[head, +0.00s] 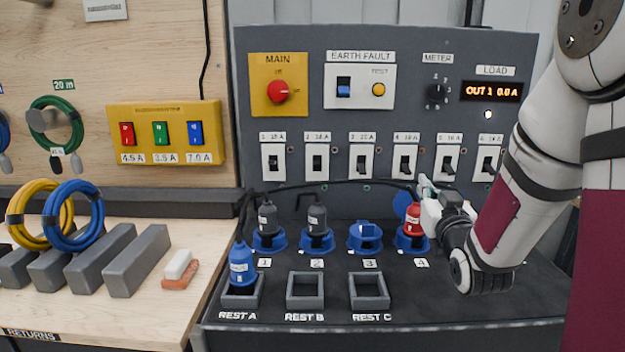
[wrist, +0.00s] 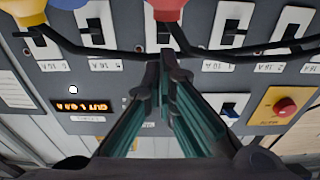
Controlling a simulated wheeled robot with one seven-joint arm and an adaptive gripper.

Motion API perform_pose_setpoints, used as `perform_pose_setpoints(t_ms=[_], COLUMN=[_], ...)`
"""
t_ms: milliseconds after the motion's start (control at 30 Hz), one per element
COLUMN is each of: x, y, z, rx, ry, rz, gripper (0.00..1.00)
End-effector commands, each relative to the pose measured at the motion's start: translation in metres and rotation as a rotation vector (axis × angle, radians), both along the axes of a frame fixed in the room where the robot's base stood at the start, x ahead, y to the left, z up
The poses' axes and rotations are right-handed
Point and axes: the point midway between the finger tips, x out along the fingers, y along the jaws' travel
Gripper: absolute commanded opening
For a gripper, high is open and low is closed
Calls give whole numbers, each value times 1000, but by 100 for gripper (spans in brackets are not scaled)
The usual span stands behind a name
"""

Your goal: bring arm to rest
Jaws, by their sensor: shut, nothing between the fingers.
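My arm comes in from the right in the head view. My gripper (head: 424,181) is above and just behind the red plug (head: 412,217), in front of the breaker row. In the wrist view my gripper (wrist: 167,58) has its teal fingers together with nothing between them. The red plug stands in socket 4, partly hidden by my wrist; its edge also shows at the top of the wrist view (wrist: 166,9).
Dark plugs stand in socket 1 (head: 268,218) and socket 2 (head: 317,219). Socket 3 (head: 365,237) has its blue lid down. A blue plug (head: 241,265) stands in Rest A; Rest B (head: 305,290) and Rest C (head: 369,290) are empty. A black cable runs close to my gripper.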

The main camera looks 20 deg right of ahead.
Motion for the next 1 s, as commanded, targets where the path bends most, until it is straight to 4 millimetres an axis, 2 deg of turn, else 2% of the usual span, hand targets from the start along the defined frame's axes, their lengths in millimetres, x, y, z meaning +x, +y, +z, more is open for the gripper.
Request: perform_pose_setpoints(t_ms=[167, 267, 467, 567, 767, 867, 1000], x=[-1, -6, -34, -58, -122, -163, -228], y=[8, 22, 61, 82, 125, 146, 175], z=[8, 18, 34, 40, 52, 57, 64], rx=[4, 13, 48, 69, 112, 131, 154], ry=[43, 124, 358, 475, 713, 832, 1001], rz=[3, 10, 24, 36, 71, 95, 140], gripper=[0, 0, 0, 0, 0, 0, 0])
